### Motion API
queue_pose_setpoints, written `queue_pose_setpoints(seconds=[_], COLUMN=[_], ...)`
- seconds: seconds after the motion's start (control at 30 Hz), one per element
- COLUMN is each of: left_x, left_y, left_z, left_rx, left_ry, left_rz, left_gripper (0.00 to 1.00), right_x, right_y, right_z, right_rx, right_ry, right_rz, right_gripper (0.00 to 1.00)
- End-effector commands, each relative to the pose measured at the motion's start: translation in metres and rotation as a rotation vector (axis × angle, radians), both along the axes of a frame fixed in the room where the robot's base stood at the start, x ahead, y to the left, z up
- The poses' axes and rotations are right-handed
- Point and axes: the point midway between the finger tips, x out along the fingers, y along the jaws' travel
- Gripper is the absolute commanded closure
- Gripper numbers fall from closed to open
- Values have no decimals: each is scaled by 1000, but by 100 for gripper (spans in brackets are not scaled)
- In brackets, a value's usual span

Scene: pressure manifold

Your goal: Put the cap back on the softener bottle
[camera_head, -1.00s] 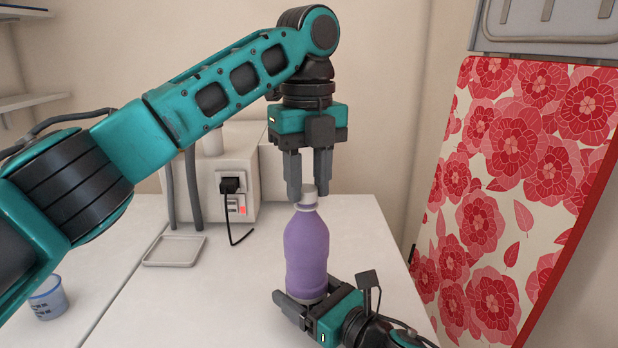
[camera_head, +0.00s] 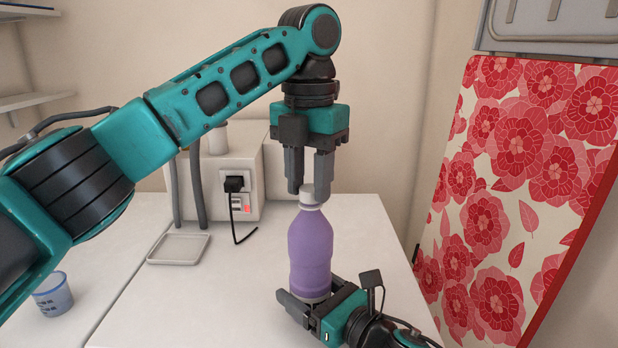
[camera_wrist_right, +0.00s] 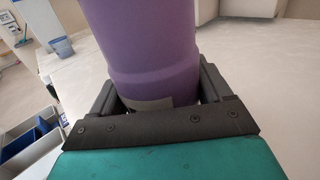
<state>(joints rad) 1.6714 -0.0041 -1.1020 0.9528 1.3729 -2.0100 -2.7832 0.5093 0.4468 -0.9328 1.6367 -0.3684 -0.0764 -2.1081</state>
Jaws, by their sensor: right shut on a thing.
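The purple softener bottle (camera_head: 310,250) stands upright in the head view, and its lower body fills the right wrist view (camera_wrist_right: 145,45). My right gripper (camera_head: 306,301) is shut around the bottle near its base. A pale cap (camera_head: 307,194) sits at the top of the bottle's neck; whether it is seated fully cannot be told. My left gripper (camera_head: 309,195) points straight down over the bottle, with its fingertips on either side of the cap. A narrow gap shows between its fingers; whether they press on the cap is unclear.
A shallow tray (camera_head: 179,249) lies near a white box with a black plug (camera_head: 234,184). A floral panel (camera_head: 520,200) stands at the right.

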Motion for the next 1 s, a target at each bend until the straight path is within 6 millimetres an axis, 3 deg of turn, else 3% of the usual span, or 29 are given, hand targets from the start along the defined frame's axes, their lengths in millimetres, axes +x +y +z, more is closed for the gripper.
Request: queue_pose_setpoints(seconds=[0.23, 0.47, 0.8, 1.0], left_x=[0, 0, 0, 0], left_y=[0, 0, 0, 0], left_z=[0, 1, 41, 45], left_rx=[0, 1, 2, 0], left_ry=[0, -1, -2, 0], left_rz=[1, 2, 3, 1], left_gripper=[40, 40, 40, 40], right_x=[0, 0, 0, 0], right_y=[0, 0, 0, 0], right_z=[-1, -1, -1, -1], right_rx=[0, 0, 0, 0], right_ry=[1, 1, 1, 1], right_rz=[-1, 0, 0, 0], right_gripper=[100, 100, 100, 100])
